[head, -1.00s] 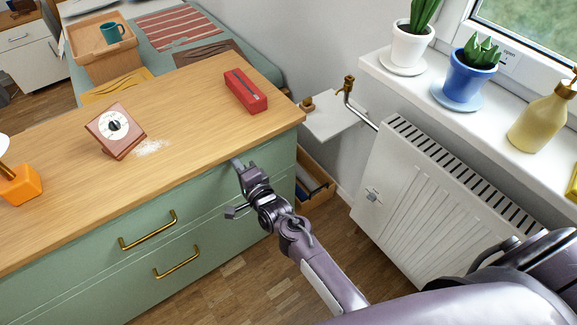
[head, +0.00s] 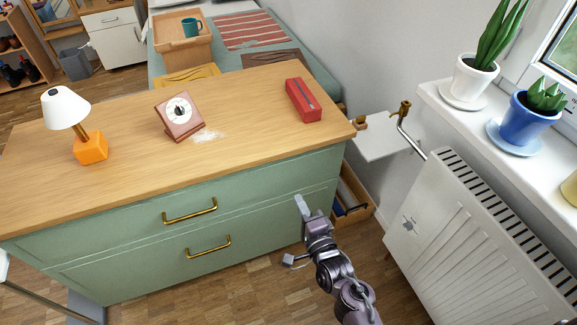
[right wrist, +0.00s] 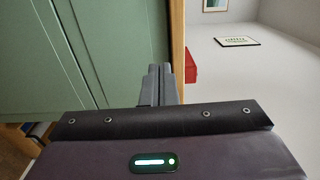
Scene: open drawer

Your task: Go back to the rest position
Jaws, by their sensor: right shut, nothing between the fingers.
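My right gripper (head: 301,203) is in front of the right end of the green dresser (head: 120,235), apart from its handles. In the right wrist view its fingers (right wrist: 158,72) are together, with nothing between them, and the green dresser front (right wrist: 75,60) fills the left side. Both dresser drawers look closed, with a brass upper handle (head: 190,211) and a brass lower handle (head: 208,247). My left gripper does not show in either view.
On the wooden top stand a lamp (head: 90,146), a timer (head: 180,115) and a red case (head: 303,100). A radiator (head: 470,230) stands at the right, below a sill with potted plants. A wooden box (head: 352,200) sits on the floor beside the dresser. Floor in front is clear.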

